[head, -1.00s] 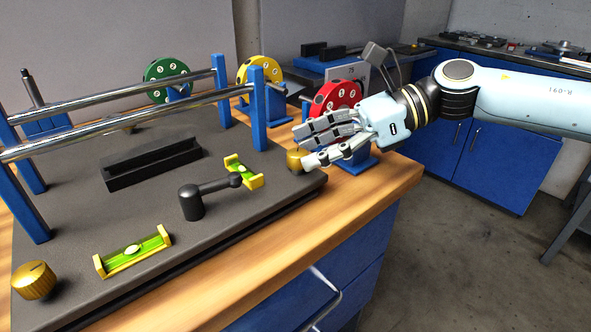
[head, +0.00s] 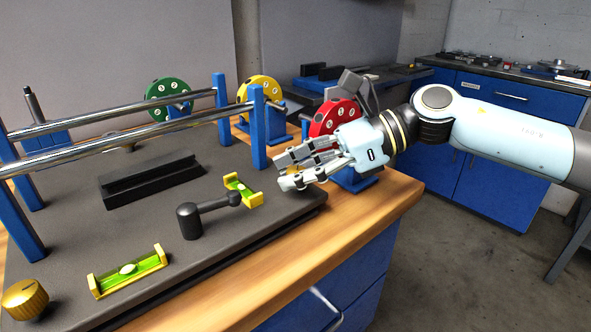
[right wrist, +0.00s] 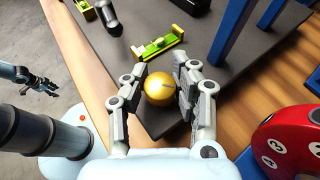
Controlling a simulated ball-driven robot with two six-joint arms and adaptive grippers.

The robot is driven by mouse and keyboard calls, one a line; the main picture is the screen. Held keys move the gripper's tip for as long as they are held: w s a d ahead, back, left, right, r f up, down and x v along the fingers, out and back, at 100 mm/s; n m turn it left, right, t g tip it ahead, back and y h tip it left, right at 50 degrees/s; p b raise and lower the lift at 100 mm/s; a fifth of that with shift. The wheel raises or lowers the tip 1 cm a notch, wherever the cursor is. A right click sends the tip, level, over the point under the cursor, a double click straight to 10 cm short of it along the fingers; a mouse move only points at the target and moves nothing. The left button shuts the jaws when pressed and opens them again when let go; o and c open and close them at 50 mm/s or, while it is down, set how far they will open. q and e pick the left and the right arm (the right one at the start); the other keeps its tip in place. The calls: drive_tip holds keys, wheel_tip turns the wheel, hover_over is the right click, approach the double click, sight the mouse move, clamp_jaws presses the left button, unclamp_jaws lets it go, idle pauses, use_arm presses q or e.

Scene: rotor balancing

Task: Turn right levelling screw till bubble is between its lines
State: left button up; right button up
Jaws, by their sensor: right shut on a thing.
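The right levelling screw is a round brass knob (right wrist: 160,88) at the base plate's corner, seen in the right wrist view. My right gripper (right wrist: 162,86) is shut on it, one finger on each side. In the head view my right gripper (head: 287,172) hides the knob. The right spirit level (head: 243,190), a green vial in a yellow frame, lies close by and also shows in the right wrist view (right wrist: 174,44). Its bubble looks near the middle; its lines are too small to read. A small dark gripper at the right wrist view's left edge looks like my left one (right wrist: 38,82).
The front level (head: 128,271) and left brass screw (head: 25,299) are on the dark base plate (head: 160,215). A black crank-like post (head: 190,222) stands between the levels. Blue posts (head: 258,128) carry steel rails. A red numbered disc (head: 334,116) stands close behind my right gripper.

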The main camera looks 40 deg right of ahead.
sight(295, 171)
clamp_jaws()
drive_tip(key=shift+r+m+t+h+p, duration=0.1)
drive_tip(key=shift+m+t+h+p, duration=0.55)
drive_tip(key=shift+m+p, duration=0.2)
drive_tip(key=o, duration=1)
unclamp_jaws()
drive_tip(key=shift+r, duration=0.2)
wheel_tip(295, 171, up, 9)
drive_tip(key=shift+r, duration=0.2)
